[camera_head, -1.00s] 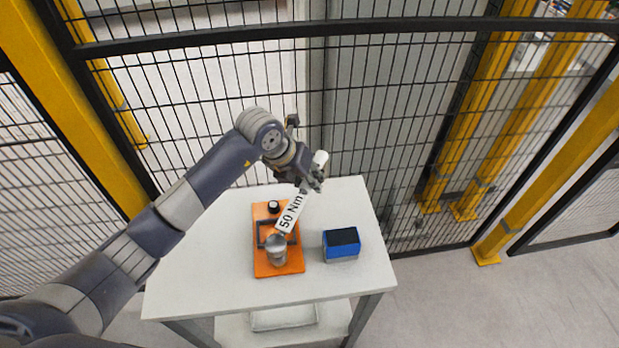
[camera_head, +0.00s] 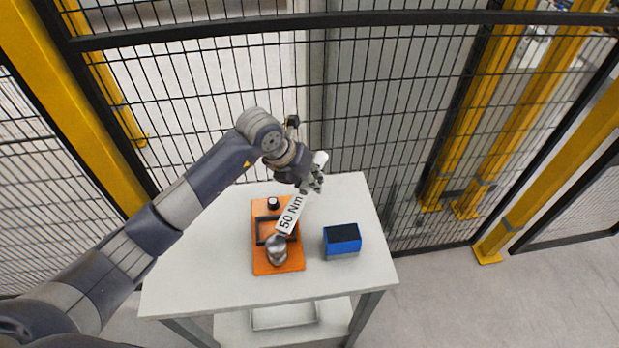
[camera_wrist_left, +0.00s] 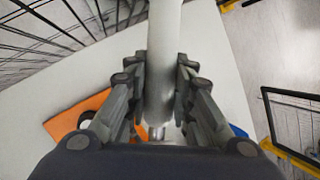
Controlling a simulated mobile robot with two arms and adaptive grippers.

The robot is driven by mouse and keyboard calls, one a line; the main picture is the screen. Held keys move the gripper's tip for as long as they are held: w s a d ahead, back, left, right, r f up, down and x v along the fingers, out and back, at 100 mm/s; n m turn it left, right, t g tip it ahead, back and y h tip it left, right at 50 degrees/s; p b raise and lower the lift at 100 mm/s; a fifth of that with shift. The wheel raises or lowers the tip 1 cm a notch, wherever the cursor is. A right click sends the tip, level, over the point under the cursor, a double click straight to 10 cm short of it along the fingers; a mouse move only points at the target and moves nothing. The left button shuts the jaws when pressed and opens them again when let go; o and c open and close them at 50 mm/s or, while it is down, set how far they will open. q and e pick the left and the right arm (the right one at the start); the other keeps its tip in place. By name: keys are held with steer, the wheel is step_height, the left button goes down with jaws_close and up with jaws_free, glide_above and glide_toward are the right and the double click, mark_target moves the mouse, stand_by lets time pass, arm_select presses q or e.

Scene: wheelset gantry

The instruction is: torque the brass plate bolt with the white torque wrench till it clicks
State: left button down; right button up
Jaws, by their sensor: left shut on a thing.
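My left gripper (camera_head: 314,184) is shut on the white torque wrench (camera_head: 291,214), which carries a "50 Nm" label. The wrench slants from the gripper down and left towards the orange plate (camera_head: 260,264) on the table. In the left wrist view the gripper (camera_wrist_left: 159,68) has a finger on each side of the white handle (camera_wrist_left: 163,30). The wrench's lower end is near a dark frame and a silver cylinder (camera_head: 277,252) on the orange plate; contact cannot be told. I cannot make out the brass plate bolt. My right gripper is not in view.
A blue box (camera_head: 342,240) with a dark top stands right of the orange plate. A black knob (camera_head: 273,203) sits at the plate's far end. The white table (camera_head: 200,270) is clear on the left. A black mesh fence (camera_head: 400,110) stands behind it.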

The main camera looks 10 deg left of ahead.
arm_select(q)
steer(key=shift+f+b, duration=0.3)
steer(key=shift+f, duration=0.1)
steer(key=shift+s+d+m+g+h+b, duration=0.2)
steer(key=shift+d+m, duration=0.2)
steer(key=shift+d, duration=0.25)
steer(key=shift+s+d+m+g+h+b, duration=0.1)
steer(key=shift+s+d+m+b, duration=0.1)
steer(key=shift+d+m, duration=0.35)
steer(key=shift+d, duration=0.2)
steer(key=shift+s+d+m+b, duration=0.4)
steer(key=shift+d+m+b, duration=0.05)
steer(key=shift+d, duration=0.3)
steer(key=shift+w+a+n, duration=0.2)
steer(key=shift+a+n, duration=0.1)
steer(key=shift+a, duration=0.15)
steer(key=shift+r, duration=0.1)
